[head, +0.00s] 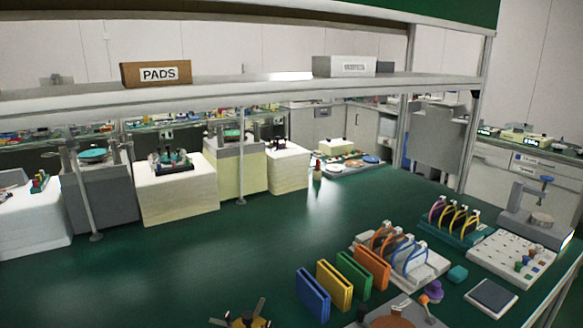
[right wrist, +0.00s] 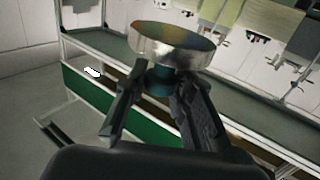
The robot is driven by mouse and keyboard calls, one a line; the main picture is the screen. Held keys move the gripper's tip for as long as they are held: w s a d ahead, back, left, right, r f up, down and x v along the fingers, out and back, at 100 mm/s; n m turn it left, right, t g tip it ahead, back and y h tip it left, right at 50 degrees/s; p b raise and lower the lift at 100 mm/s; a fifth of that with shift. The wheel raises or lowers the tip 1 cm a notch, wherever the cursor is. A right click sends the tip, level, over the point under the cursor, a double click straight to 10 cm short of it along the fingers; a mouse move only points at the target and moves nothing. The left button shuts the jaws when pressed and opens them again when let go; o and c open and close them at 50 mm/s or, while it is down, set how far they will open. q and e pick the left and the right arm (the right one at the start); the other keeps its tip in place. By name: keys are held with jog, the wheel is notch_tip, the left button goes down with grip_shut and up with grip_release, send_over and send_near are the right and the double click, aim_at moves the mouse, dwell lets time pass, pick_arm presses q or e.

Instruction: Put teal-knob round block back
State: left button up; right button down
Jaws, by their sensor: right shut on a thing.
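In the right wrist view, my right gripper (right wrist: 155,105) is shut on the teal knob (right wrist: 158,82) of a round metal block (right wrist: 172,45). The block's silver rim and mottled, multicoloured flat face point away from the fingers. It is held in the air, and the bench and floor show well beyond it. Neither gripper shows in the head view, and the held block is not seen there. Which spot the block belongs to cannot be told from these frames.
The green bench (head: 230,255) is clear in its middle. At right stand a white board (head: 500,262) with small coloured knobs, a dark square plate (head: 492,296), a purple-knobbed piece (head: 433,291) and upright coloured folders (head: 334,285). A shelf (head: 240,86) spans above.

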jog(key=s+f, duration=0.2)
jog(key=s, duration=0.4)
jog(key=shift+s, duration=0.25)
dwell(0.5)
jog(key=shift+n+y, duration=0.3)
jog(key=shift+y, duration=0.2)
jog(key=w, duration=0.6)
jog(key=shift+w+d+r, duration=0.3)
jog(key=shift+d+r, duration=0.05)
jog(key=shift+d, duration=0.05)
jog(key=w+d+r+h, duration=0.1)
jog(key=w+d+r, duration=0.4)
jog(key=w, duration=0.3)
jog(key=w+d+r+m+h, duration=0.1)
jog(key=w+d+r, duration=0.4)
jog(key=w+r, duration=0.2)
jog(key=shift+w+r, duration=0.25)
jog(key=shift+w, duration=0.7)
notch_tip(320, 180, down, 20)
jog(key=shift+r+b, duration=0.15)
jog(key=shift+b, duration=0.2)
